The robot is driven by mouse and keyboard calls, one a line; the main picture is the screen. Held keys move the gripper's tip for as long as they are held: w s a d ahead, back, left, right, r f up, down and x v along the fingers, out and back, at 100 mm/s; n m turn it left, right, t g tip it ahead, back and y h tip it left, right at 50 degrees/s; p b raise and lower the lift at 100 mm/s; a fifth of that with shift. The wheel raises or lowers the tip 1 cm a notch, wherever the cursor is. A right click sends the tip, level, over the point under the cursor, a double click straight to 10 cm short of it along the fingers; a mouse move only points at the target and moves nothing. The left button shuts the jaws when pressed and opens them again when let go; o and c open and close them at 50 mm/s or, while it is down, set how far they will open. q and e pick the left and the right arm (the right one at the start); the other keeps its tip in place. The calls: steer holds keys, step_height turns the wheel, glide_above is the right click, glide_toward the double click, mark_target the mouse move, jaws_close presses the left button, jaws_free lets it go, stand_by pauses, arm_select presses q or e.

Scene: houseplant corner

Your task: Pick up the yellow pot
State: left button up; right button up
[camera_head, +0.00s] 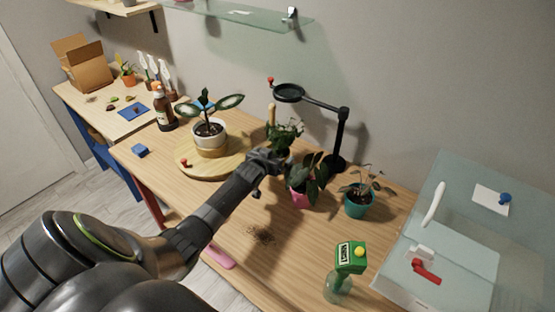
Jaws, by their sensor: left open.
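I see no pot that is clearly yellow. A leafy green plant (287,131) stands just behind my left gripper (272,160), and its pot is hidden by the gripper. My left gripper is open, at the end of the arm reaching across the table from the lower left. Whether it touches that plant's pot I cannot tell. A pink pot (300,199) with a drooping plant stands just right of the gripper. A teal pot (358,206) stands further right. A white pot with a tan lower part (210,143) sits on a round wooden board to the left. My right gripper is out of view.
A black stand with a ring arm (341,135) rises behind the pots. A green-topped spray bottle (350,257) stands at the front right, beside a glassy case (455,240). A brown bottle (164,110) stands at the left. The table (285,245) in front is mostly clear.

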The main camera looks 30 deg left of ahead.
arm_select(q)
steer(key=shift+x, duration=0.9)
steer(key=shift+r, duration=0.1)
steer(key=c, duration=1.1)
